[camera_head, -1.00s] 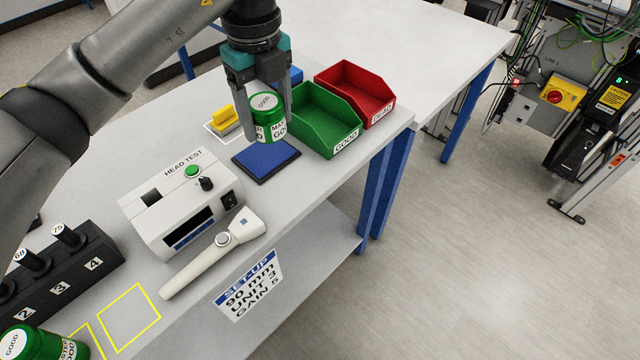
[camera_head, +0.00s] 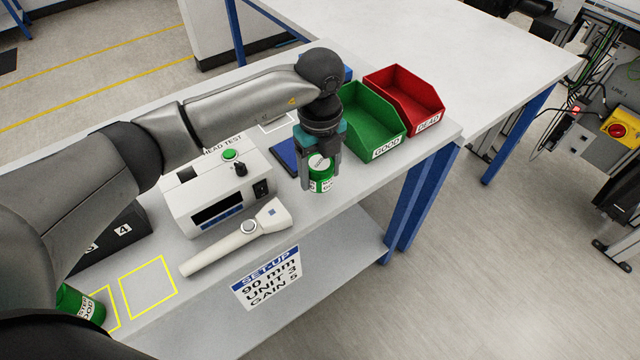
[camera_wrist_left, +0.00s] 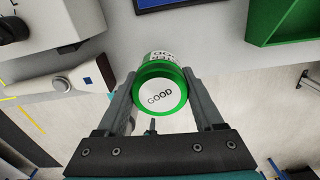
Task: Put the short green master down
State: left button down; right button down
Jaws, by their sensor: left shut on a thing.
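The short green master (camera_head: 321,180) is a green can with a white lid marked GOOD. My left gripper (camera_head: 320,177) is shut on it, with one finger on each side, near the front edge of the bench and in front of the blue pad. In the left wrist view the master (camera_wrist_left: 161,92) sits between the fingers (camera_wrist_left: 160,95) with its lid towards the camera. I cannot tell whether its base touches the bench. A second green can (camera_head: 80,305) stands at the lower left beside yellow outlined squares. My right gripper is not in view.
The blue pad (camera_head: 286,154) lies behind the gripper. The green GOOD bin (camera_head: 372,125) and red DEAD bin (camera_head: 405,95) stand to the right. The head tester (camera_head: 215,190) and a white handheld probe (camera_head: 235,238) are to the left. A yellow square (camera_head: 148,287) is empty.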

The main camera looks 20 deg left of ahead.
aim_at(320, 186)
pick_arm(q)
jog(key=shift+f, duration=2.05)
jog(key=shift+f+b, duration=0.15)
jog(key=shift+b, duration=0.2)
grip_release()
notch_tip(320, 186, up, 12)
jog(key=shift+r+p, duration=0.15)
jog(key=shift+p, duration=0.5)
